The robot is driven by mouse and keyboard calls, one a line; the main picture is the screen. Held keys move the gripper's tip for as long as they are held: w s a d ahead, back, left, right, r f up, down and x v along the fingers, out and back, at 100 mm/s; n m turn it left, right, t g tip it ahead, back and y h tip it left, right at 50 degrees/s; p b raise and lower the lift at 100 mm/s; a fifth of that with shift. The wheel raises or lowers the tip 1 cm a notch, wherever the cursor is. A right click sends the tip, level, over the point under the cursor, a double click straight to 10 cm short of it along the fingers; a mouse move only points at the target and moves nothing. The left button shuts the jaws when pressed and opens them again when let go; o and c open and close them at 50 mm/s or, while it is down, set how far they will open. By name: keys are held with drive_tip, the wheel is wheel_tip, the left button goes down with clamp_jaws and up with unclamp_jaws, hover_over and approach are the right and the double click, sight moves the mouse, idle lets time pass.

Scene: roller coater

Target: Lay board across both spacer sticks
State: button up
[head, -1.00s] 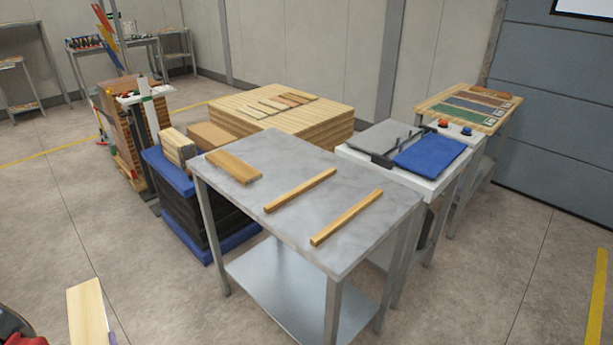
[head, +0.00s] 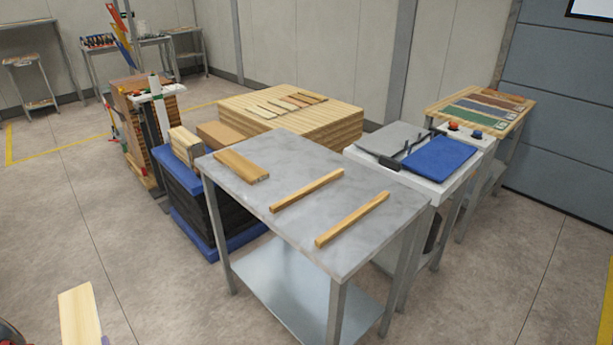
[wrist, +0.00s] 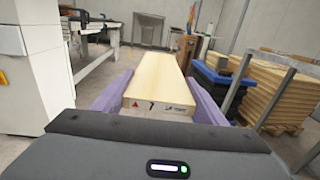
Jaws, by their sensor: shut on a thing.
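Two narrow spacer sticks lie apart and roughly parallel on the grey metal table (head: 290,185). One stick (head: 307,190) is near the middle, the other stick (head: 352,219) nearer the right front edge. A pale board (head: 81,315) shows at the lower left of the head view, off the table. In the wrist view the board (wrist: 160,84) points away from me between the purple fingers of my gripper (wrist: 160,103), which is shut on it. The board's near end carries dark printed marks. In the head view the gripper itself is mostly out of frame.
A shorter, wider wooden piece (head: 242,165) lies at the table's far left corner. Floor left of the table is open.

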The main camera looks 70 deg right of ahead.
drive_tip(key=s+d+r+m+g+h, duration=0.1)
drive_tip(key=d+r+m+g+h, duration=0.25)
drive_tip(key=d, duration=0.95)
drive_tip(key=s+d+r+m+g+h, duration=0.2)
drive_tip(key=d+m+g, duration=0.15)
drive_tip(key=d, duration=0.85)
drive_tip(key=s+d+r+m+g+h, duration=0.1)
drive_tip(key=d+r+m+g+h, duration=0.3)
drive_tip(key=d, duration=0.9)
drive_tip(key=s+d+r+m+g, duration=0.1)
drive_tip(key=s+d+g, duration=0.1)
drive_tip(key=s+d, duration=0.2)
drive_tip(key=s+d+r+m+g, duration=0.1)
drive_tip(key=s+d+g, duration=0.2)
drive_tip(key=s+d, duration=0.2)
drive_tip(key=s+d+r+m+g, duration=0.1)
drive_tip(key=s+d+r+g, duration=0.1)
drive_tip(key=s+d, duration=0.3)
drive_tip(key=shift+d+r+g+y, duration=0.1)
drive_tip(key=shift+d+g+y, duration=0.3)
drive_tip(key=shift+d, duration=1.95)
drive_tip(key=s+d+r+m+g, duration=0.2)
drive_tip(key=s+d+r+g, duration=0.1)
drive_tip(key=s+d, duration=0.8)
drive_tip(key=s+g+y, duration=0.1)
drive_tip(key=s, duration=0.3)
drive_tip(key=shift+s+r+m, duration=0.2)
drive_tip(key=shift+s+m, duration=0.05)
drive_tip(key=shift+m, duration=0.15)
drive_tip(key=shift+f, duration=0.15)
